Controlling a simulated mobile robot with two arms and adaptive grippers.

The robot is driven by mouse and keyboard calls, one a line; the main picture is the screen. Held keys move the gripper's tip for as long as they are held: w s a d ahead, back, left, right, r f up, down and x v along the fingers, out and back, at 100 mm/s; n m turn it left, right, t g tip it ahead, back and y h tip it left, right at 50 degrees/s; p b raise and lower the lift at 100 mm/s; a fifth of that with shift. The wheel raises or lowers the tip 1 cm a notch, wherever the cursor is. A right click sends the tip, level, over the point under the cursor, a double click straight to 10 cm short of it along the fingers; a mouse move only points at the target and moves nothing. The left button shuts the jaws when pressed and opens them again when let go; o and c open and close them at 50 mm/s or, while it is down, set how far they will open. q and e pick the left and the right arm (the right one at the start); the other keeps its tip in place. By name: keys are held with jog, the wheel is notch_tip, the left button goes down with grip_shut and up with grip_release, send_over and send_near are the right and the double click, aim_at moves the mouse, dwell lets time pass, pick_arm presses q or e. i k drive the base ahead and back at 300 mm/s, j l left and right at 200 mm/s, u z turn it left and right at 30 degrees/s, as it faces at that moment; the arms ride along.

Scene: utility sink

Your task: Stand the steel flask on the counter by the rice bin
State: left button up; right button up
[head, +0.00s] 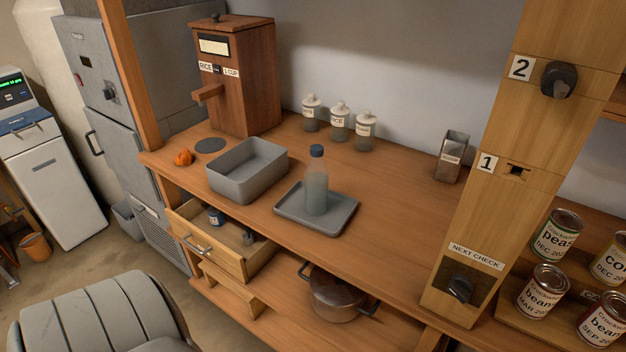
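The only flask-like thing I see is a pale grey-blue bottle (316,190) with a dark blue cap. It stands upright on a shallow grey tray (289,213) in the middle of the counter; I cannot tell whether it is steel. The wooden rice bin (255,85), labelled "RICE" and "1 CUP", stands at the back left of the counter (395,220). A dark round disc (210,146) lies on the counter in front of the bin. Neither of my grippers is in view.
A grey open box (240,184) sits between bin and tray, with an orange object (184,157) to its left. Labelled jars (340,121) line the wall. An open drawer (216,250) juts out below. Counter right of the tray is clear up to a wooden post (500,205).

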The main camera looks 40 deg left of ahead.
aim_at(402, 248)
jog(key=j+z, duration=0.1)
jog(key=j, duration=0.6)
jog(key=k+j+z, duration=0.1)
jog(key=j, duration=0.6)
jog(key=k+j, duration=0.1)
jog(key=j, duration=0.6)
jog(key=j+z, duration=0.15)
jog(key=j, duration=0.55)
jog(key=k, duration=0.05)
